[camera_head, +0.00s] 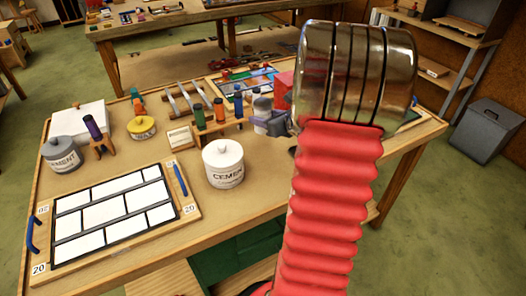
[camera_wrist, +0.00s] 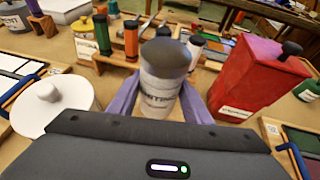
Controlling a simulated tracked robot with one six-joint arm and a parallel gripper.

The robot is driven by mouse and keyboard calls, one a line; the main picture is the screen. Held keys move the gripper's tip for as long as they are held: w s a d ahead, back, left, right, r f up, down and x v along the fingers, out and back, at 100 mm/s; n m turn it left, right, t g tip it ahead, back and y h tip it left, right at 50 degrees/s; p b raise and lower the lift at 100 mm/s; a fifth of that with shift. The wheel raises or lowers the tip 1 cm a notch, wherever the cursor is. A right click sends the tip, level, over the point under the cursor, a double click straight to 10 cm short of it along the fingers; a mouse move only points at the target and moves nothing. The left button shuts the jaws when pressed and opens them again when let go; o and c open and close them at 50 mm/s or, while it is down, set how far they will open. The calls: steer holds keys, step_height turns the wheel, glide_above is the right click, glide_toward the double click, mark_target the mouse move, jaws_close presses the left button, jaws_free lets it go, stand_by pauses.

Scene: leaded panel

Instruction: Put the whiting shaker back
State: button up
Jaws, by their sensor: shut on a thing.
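The whiting shaker is a white cylinder with a dark grey rounded top and dark lettering, partly readable in the wrist view (camera_wrist: 160,88). It stands roughly upright between the two lilac fingers of my gripper (camera_wrist: 159,104), which is shut on it. In the head view the shaker (camera_head: 262,104) shows beside a red tin (camera_head: 283,88), with my gripper (camera_head: 269,123) around its lower part. Its base is hidden, so I cannot tell whether it touches the bench.
A white cement pot (camera_head: 223,165) stands front left of my gripper. A rack of coloured bottles (camera_head: 215,126) is just behind and left. The leaded panel (camera_head: 112,215) lies at the front left of the bench (camera_head: 235,215). My red arm hides the bench's right part.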

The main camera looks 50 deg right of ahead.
steer(key=shift+s+d+f, duration=0.15)
steer(key=shift+s, duration=0.05)
steer(key=shift+f, duration=2.95)
steer(key=shift+f, duration=0.1)
steer(key=shift+f, duration=1.75)
steer(key=shift+f, duration=0.1)
steer(key=o, duration=1.2)
steer(key=shift+o, duration=0.2)
